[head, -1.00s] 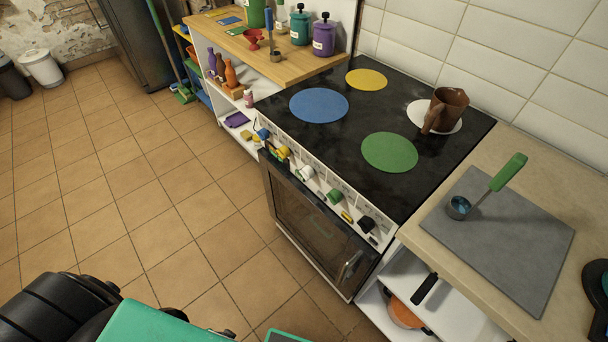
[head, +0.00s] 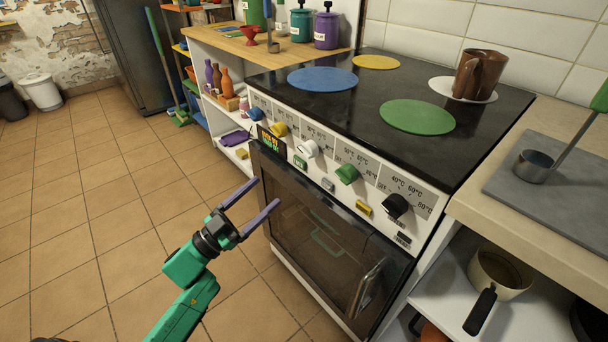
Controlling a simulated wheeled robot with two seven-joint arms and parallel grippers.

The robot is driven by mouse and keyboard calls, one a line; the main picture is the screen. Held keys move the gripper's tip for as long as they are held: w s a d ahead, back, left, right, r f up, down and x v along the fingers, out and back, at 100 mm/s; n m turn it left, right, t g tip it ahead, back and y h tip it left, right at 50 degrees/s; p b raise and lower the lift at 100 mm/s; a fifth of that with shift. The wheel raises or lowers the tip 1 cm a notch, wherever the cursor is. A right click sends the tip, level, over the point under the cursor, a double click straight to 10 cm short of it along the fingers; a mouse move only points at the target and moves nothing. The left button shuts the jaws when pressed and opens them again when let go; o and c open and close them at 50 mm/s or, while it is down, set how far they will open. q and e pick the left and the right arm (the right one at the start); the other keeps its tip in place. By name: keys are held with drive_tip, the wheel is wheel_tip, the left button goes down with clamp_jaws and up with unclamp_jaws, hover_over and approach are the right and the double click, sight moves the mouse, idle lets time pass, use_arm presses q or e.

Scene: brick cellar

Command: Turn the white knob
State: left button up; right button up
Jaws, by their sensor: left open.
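The white knob (head: 308,148) is on the stove's front control panel, between the yellow knob (head: 278,129) on its left and the green knob (head: 346,173) on its right. My left gripper (head: 262,203) is open and empty, its two purple fingers pointing up and right toward the oven door. It is below and left of the white knob in the picture, apart from it. My right gripper is not in view.
A blue knob (head: 255,114) and a black knob (head: 396,206) share the panel. The oven door (head: 310,240) has a handle (head: 371,287) at its right. A brown jug (head: 479,75) stands on the stovetop. A grey board (head: 560,185) lies on the right counter.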

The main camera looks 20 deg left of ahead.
sight(304, 154)
use_arm(q)
drive_tip(key=x, duration=1.4)
drive_tip(key=shift+w+a, duration=0.1)
drive_tip(key=shift+c, duration=0.3)
clamp_jaws()
